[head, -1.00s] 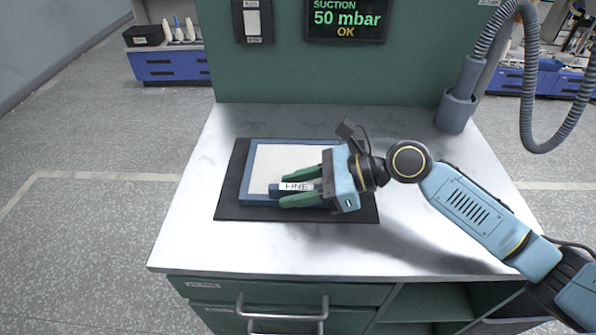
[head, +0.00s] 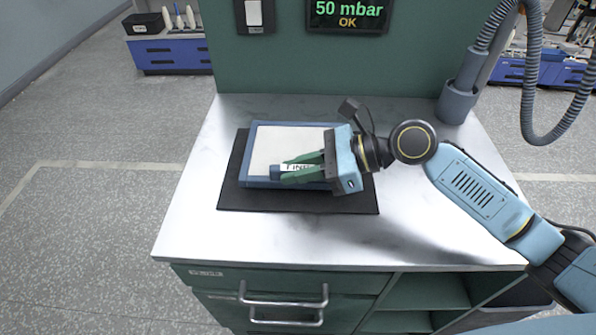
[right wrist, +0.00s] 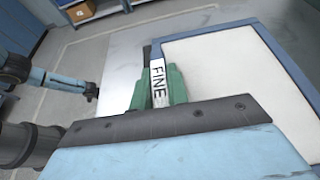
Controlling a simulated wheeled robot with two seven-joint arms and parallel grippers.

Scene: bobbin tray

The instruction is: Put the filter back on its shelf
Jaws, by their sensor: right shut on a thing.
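The filter is a flat panel with a white face (head: 288,146) and a blue frame, and it shows large in the right wrist view (right wrist: 232,66). Its near edge carries a white label tab reading FINE (right wrist: 158,83). My right gripper (head: 300,172) is shut on this tab, with green fingers on both sides. The filter is over the black mat (head: 300,200) on the bench and appears slightly raised from it. The gripper hides its right part. Open shelf compartments (head: 432,293) are under the bench at the right.
The metal bench top (head: 215,232) is clear around the mat. A hose in a grey holder (head: 457,101) stands at the back right. A green panel with a screen (head: 347,15) reading 50 mbar OK rises behind. Drawers with handles (head: 283,302) are below at the front.

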